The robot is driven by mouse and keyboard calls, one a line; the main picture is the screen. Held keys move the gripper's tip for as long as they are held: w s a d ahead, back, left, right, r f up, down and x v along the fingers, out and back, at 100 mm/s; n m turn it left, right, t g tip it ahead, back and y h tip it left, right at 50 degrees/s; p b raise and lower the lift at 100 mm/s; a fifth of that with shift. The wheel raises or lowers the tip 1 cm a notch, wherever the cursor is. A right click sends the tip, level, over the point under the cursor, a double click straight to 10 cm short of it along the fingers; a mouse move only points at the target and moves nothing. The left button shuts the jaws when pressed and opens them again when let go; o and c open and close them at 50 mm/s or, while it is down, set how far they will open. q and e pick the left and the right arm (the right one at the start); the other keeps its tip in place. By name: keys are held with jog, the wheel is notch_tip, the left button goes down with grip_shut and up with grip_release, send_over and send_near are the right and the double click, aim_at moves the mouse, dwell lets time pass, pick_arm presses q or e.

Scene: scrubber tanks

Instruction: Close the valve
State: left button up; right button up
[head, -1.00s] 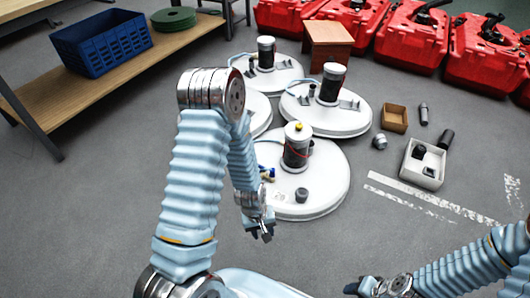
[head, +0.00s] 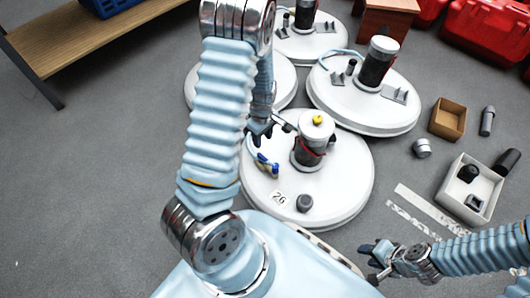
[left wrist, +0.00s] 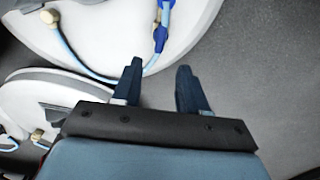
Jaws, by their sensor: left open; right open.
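The valve (head: 267,166), with blue and yellowish parts, sits at the left side of the front white tank lid (head: 345,190), beside the dark motor (head: 309,150) with its white cap. In the left wrist view, a blue fitting (left wrist: 160,38) on a light blue hose shows at the top, beyond the fingers. My left gripper (head: 260,138) is open and empty, just above the valve in the head view, with a gap between them. It also shows in the left wrist view (left wrist: 159,68). My right gripper (head: 370,262) is open and empty, to the right of my base.
More white tanks (head: 365,100) stand behind. To the right are a brown box (head: 448,118), a white box (head: 470,190) with dark parts, and loose fittings (head: 422,148). A wooden bench (head: 60,50) stands at the left. The floor at left is clear.

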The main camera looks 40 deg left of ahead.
aim_at(263, 156)
pick_arm(q)
notch_tip(263, 156, down, 11)
jog(key=b, duration=0.3)
jog(key=shift+f, duration=0.2)
grip_shut()
